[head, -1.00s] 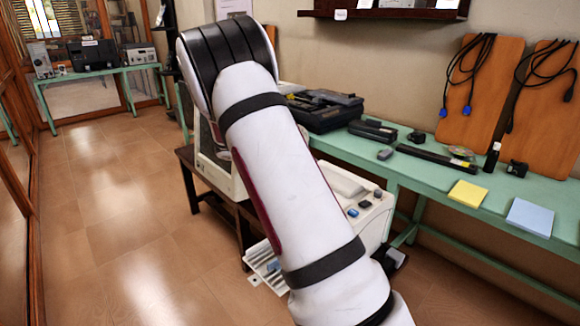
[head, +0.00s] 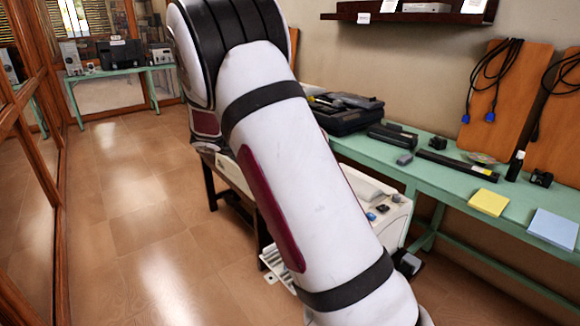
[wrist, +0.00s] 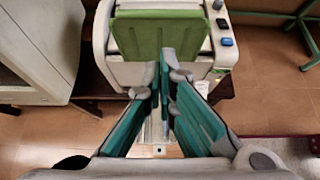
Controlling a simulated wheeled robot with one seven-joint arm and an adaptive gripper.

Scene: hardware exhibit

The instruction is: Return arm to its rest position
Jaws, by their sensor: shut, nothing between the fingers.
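My white arm, with black bands and a dark red strip, fills the middle of the head view; its far end bends at a black ribbed joint. My gripper is not visible in the head view. In the wrist view my gripper (wrist: 164,62) is shut and empty, its teal fingers meeting at the tips. The fingertips show in front of a white machine (wrist: 98,45) with a green panel (wrist: 158,30). I cannot tell how far apart they are. The machine also shows in the head view (head: 398,222), partly hidden behind my arm.
A green table (head: 425,178) along the right wall holds a black case (head: 345,112), a yellow pad (head: 489,202) and a blue pad (head: 553,229). A wooden-framed glass partition (head: 30,130) stands at left. The tiled floor (head: 135,225) between is clear.

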